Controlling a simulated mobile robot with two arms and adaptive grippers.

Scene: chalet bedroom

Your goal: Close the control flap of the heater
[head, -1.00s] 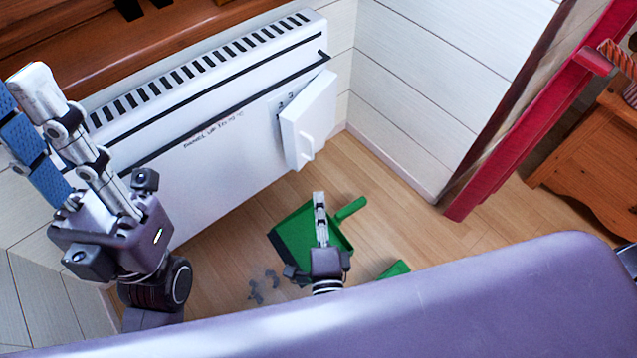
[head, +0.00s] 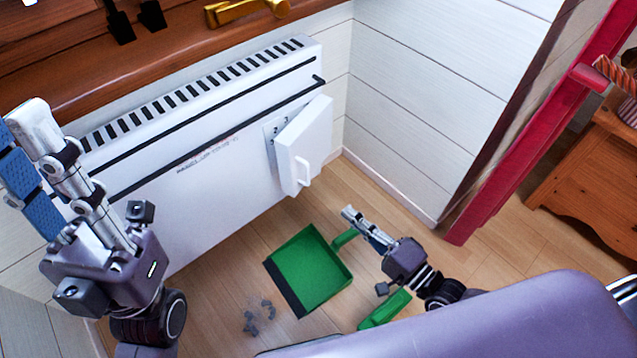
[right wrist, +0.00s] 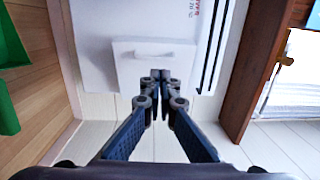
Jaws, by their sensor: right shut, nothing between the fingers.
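The white heater (head: 225,185) stands against the wall. Its control flap (head: 307,140) stands ajar at the heater's right end, with part of the dial panel (head: 275,135) showing behind it. The flap has a small white handle (head: 302,172). My right gripper (head: 350,214) is shut and empty, below and to the right of the flap in the head view, apart from it. In the right wrist view its fingertips (right wrist: 155,78) line up in front of the flap (right wrist: 160,72) near the handle (right wrist: 148,54). My left gripper (head: 22,118) is open and empty, at the left.
A green dustpan (head: 312,268) lies on the wooden floor, with grey debris (head: 258,315) beside it and another green object (head: 385,308) near my right arm. A wooden ledge (head: 190,55) runs above the heater. A red post (head: 540,135) stands at the right.

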